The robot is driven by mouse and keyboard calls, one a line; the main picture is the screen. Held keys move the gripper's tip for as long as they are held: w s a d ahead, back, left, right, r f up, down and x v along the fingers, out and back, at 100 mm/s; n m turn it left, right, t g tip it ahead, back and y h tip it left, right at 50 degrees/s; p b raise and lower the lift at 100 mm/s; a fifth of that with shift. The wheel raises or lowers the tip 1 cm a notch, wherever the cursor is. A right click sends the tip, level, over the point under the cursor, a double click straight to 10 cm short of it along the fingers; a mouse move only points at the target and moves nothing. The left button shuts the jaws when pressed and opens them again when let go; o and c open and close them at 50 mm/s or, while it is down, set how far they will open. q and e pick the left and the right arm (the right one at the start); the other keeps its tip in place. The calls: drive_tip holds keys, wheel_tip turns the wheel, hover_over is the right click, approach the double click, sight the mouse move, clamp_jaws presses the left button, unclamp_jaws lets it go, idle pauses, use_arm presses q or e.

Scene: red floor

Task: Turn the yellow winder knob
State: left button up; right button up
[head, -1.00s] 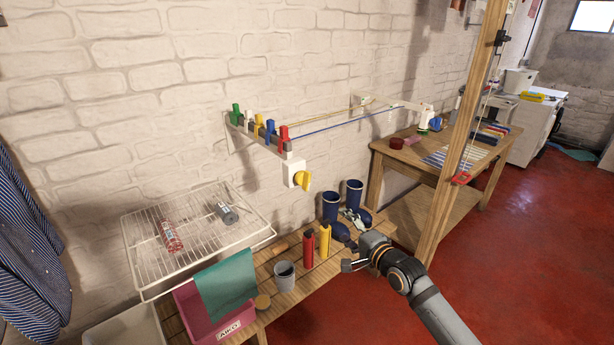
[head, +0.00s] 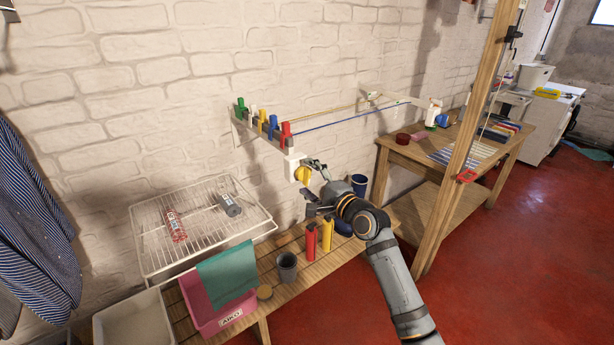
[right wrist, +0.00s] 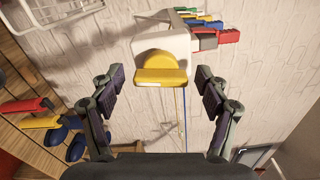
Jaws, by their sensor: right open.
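The yellow winder knob (head: 302,175) sits on a white housing (head: 293,163) on the brick wall, below a rail with coloured pegs. In the right wrist view the knob (right wrist: 161,72) is in the upper middle, with its flat grip bar across the picture. My right gripper (head: 313,182) is open close to the knob. In the right wrist view its two padded fingers (right wrist: 160,90) stand wide apart, left and right of the knob. I see no contact between fingers and knob. My left gripper is not in view.
Blue and tan lines run from the peg rail (head: 265,133) along the wall. Below is a wooden bench with a red bottle (head: 311,240), a yellow bottle (head: 326,235), a grey cup (head: 287,267) and blue boots. A wire rack (head: 150,230) stands left. A wooden post (head: 470,150) rises right.

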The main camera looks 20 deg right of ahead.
drive_tip(key=shift+w+a, duration=0.15)
drive_tip(key=shift+w, duration=0.3)
drive_tip(key=c, duration=1.2)
